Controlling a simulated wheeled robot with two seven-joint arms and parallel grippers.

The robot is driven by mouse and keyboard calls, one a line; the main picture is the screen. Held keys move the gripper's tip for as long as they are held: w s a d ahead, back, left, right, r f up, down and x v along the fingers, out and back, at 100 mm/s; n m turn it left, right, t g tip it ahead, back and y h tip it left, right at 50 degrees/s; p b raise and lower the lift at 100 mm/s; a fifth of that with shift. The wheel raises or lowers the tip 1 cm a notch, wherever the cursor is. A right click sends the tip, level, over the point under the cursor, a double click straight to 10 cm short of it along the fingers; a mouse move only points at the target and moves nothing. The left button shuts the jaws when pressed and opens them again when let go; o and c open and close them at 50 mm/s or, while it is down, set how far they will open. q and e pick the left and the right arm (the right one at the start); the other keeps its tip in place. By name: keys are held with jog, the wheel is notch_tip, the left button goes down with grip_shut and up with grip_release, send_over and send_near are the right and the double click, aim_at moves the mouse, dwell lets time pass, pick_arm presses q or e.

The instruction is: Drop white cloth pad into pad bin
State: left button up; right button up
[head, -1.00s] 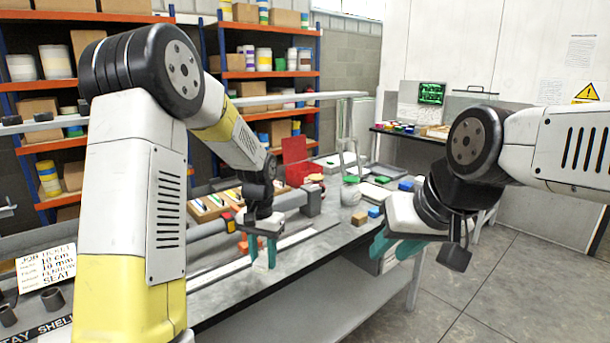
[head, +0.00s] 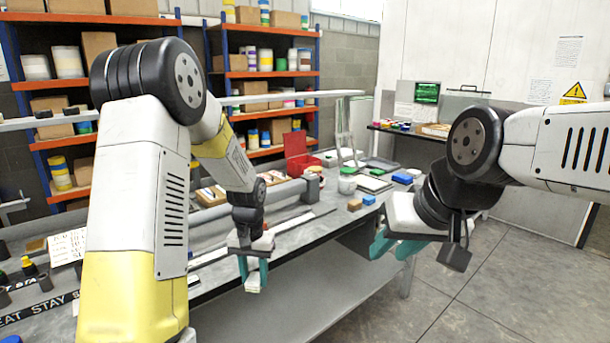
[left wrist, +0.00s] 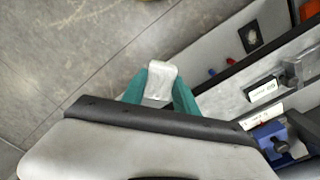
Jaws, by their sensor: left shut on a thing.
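My left gripper (head: 254,274) is shut on the white cloth pad (head: 254,284), which hangs from the teal fingertips near the bench's front edge in the head view. In the left wrist view the pad (left wrist: 160,78) sits between the two teal fingers (left wrist: 158,98), with grey floor behind and to the left. My right gripper (head: 394,247) is held at the right, beyond the bench's front edge; its teal fingers stand apart with nothing seen between them. I cannot make out a pad bin in either view.
The grey bench (head: 318,228) carries a red bin (head: 298,154), a blue block (head: 369,199) and a tan block (head: 354,204). A lower shelf (head: 300,290) runs beneath it. Shelving (head: 265,75) stands behind. Open floor (head: 490,290) lies to the right.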

aim_at(246, 290)
pick_arm(q)
jog(key=shift+n, duration=0.9)
jog(key=f, duration=0.1)
jog(key=s+a+f, duration=0.1)
jog(key=a+f, duration=0.1)
jog(key=f, duration=0.1)
jog(key=shift+s+a+f, duration=0.1)
jog(key=shift+s, duration=0.2)
